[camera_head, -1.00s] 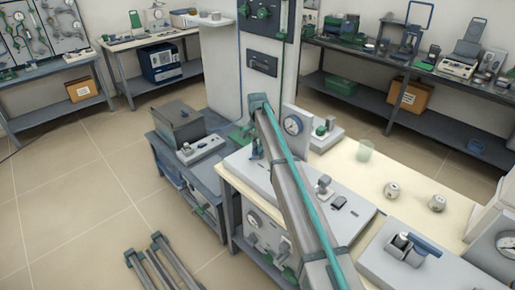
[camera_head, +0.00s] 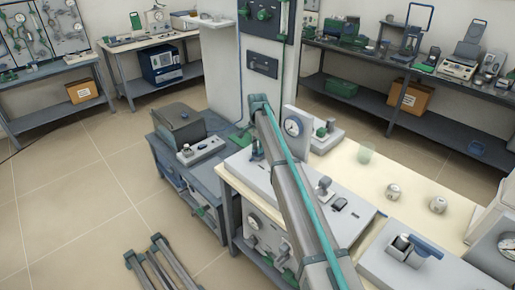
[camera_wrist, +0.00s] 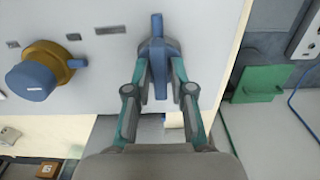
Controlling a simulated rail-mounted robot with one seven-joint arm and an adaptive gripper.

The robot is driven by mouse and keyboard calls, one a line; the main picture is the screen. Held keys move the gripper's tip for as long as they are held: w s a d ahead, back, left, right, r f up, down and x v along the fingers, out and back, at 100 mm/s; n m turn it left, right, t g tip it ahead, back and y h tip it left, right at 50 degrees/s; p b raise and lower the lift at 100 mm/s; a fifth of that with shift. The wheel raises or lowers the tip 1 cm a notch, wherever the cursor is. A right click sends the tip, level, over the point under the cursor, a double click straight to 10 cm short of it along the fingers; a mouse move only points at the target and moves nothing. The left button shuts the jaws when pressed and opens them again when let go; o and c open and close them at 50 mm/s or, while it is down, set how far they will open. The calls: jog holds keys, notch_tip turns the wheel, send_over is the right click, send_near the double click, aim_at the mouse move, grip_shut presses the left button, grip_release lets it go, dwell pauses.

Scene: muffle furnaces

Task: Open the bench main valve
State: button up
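A blue lever handle (camera_wrist: 157,48) on a round blue base stands out from a pale panel in the wrist view. I take it to be the bench main valve. My gripper (camera_wrist: 160,72) has one finger on each side of this lever, close to it. I cannot tell whether the fingers touch the lever. The lever points along the picture's vertical, between the fingers.
A blue round knob (camera_wrist: 38,75) on a brass-coloured base sits left of the lever. A green block (camera_wrist: 258,82) and a blue cable lie to the right.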

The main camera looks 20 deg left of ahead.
jog(key=shift+o, duration=1)
jog(key=shift+r, duration=0.1)
notch_tip(320, 180, up, 12)
